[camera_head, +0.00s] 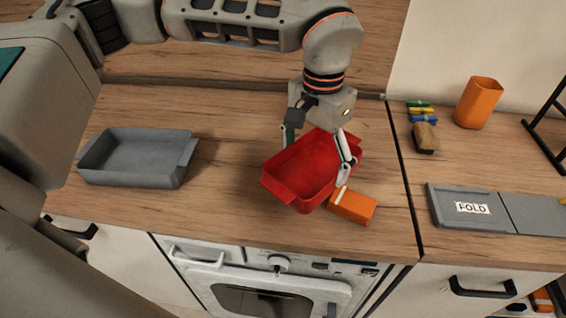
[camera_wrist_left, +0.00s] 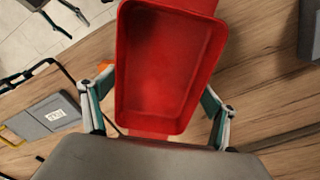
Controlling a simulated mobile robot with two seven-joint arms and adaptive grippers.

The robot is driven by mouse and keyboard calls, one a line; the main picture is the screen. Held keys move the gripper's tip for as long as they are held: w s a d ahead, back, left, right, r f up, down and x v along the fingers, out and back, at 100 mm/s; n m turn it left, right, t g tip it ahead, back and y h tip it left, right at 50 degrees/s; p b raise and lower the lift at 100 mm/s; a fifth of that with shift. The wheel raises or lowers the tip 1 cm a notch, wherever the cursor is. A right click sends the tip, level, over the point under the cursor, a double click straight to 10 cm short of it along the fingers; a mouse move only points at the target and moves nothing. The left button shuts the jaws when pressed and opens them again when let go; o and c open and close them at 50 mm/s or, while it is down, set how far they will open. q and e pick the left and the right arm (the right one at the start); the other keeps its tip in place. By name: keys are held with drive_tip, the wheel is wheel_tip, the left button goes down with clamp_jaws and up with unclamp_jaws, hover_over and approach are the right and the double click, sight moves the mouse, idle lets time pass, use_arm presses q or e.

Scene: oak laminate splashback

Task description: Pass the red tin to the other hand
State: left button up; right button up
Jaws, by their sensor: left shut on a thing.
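The red tin (camera_head: 300,170) is a rectangular, open-topped tin with a flared rim, over the middle of the wooden counter. My left gripper (camera_head: 318,150) reaches down from above and is shut on it, one finger on each side. In the left wrist view the empty inside of the red tin (camera_wrist_left: 167,65) shows between the two fingers. I cannot tell how far the tin is above the counter. My right gripper (camera_wrist_left: 78,28) shows only at the top left of the left wrist view, over the floor, with its fingers apart and empty.
A grey tin (camera_head: 140,157) stands at the left of the counter. An orange box (camera_head: 353,206) lies just beside the red tin. A grey board marked FOLD (camera_head: 470,225), a brush (camera_head: 425,138), and an orange cup (camera_head: 478,103) are at the right. The front edge drops past the oven.

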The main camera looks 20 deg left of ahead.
drive_tip(key=shift+f, duration=0.1)
drive_tip(key=c, duration=0.6)
use_arm(q)
drive_tip(key=w+d+r+m, duration=0.1)
drive_tip(key=d+r, duration=0.3)
drive_tip(key=d, duration=0.4)
drive_tip(key=shift+r+m, duration=0.15)
drive_tip(key=shift+m, duration=0.75)
